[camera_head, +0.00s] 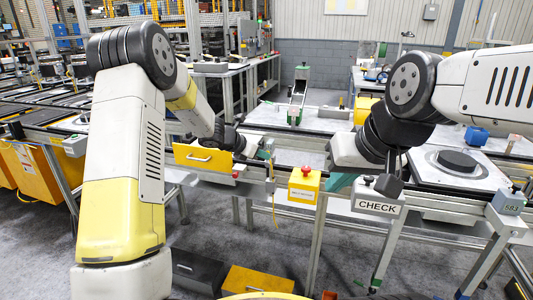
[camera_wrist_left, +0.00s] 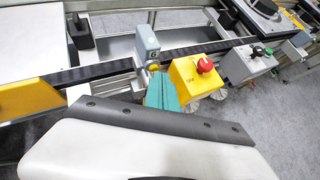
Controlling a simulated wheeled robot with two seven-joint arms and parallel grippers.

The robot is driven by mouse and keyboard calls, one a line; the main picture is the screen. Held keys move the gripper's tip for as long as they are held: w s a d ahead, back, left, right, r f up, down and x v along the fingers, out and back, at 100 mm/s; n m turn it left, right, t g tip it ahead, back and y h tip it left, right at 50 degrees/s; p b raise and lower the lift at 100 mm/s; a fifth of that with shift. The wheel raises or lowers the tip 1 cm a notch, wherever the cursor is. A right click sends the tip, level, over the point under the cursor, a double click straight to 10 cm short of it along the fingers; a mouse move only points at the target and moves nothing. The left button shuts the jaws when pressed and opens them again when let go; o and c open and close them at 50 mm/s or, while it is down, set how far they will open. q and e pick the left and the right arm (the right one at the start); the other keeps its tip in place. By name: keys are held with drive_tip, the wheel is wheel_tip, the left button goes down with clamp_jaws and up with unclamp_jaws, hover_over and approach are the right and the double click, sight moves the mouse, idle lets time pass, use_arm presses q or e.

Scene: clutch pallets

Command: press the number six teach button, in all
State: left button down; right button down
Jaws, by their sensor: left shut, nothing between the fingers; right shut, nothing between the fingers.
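A small grey button box with a dark mark on its face (camera_wrist_left: 148,44) stands on the rail in the left wrist view. In the head view a small grey box (camera_head: 270,184) hangs at the rail below my left gripper; its label is too small to read. My left gripper (camera_head: 266,154) shows teal fingers, shut and empty, close to this box. In the left wrist view the teal fingers (camera_wrist_left: 162,92) are just in front of the box; whether they touch it is unclear. My right gripper (camera_head: 338,184), also teal, is shut and empty beside the yellow stop box, partly hidden by its wrist.
A yellow box with a red stop button (camera_head: 304,185) sits right of the grey box. A control box with a CHECK sign (camera_head: 376,205) is further right. Another grey box (camera_head: 508,202) is at the far right. A yellow drawer front (camera_head: 202,158) lies left along the rail.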

use_arm(q)
drive_tip(key=shift+w+d, duration=0.1)
drive_tip(key=shift+w, duration=0.1)
idle(0.3)
drive_tip(key=shift+s, duration=0.1)
drive_tip(key=shift+s+a, duration=0.3)
drive_tip(key=shift+s, duration=0.45)
drive_tip(key=shift+s+a, duration=0.25)
drive_tip(key=shift+s, duration=0.55)
drive_tip(key=shift+s+a, duration=0.25)
drive_tip(key=shift+s, duration=0.5)
drive_tip(key=shift+s+a, duration=0.25)
drive_tip(key=shift+s, duration=0.55)
